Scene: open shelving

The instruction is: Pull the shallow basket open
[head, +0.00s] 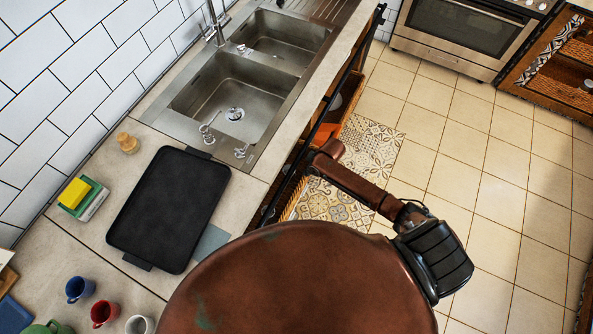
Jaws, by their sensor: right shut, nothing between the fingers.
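A strip of wicker basket (294,197) shows beside the counter's front edge, below my right arm. Most of it is hidden by the counter and my body, so I cannot tell how shallow it is or how far out it stands. My right arm reaches across the floor from the right toward the open shelving under the counter. My right gripper (316,168) is at that front edge, small and dark, shut with nothing in it. I cannot tell whether it touches the basket. My left gripper is out of view.
A dark rail (335,105) runs along the counter front. An orange item (323,131) sits in the shelving. The counter holds a double sink (222,97), a black tray (168,210) and several mugs. A patterned mat (375,140) lies on the clear tiled floor. An oven (462,30) stands beyond.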

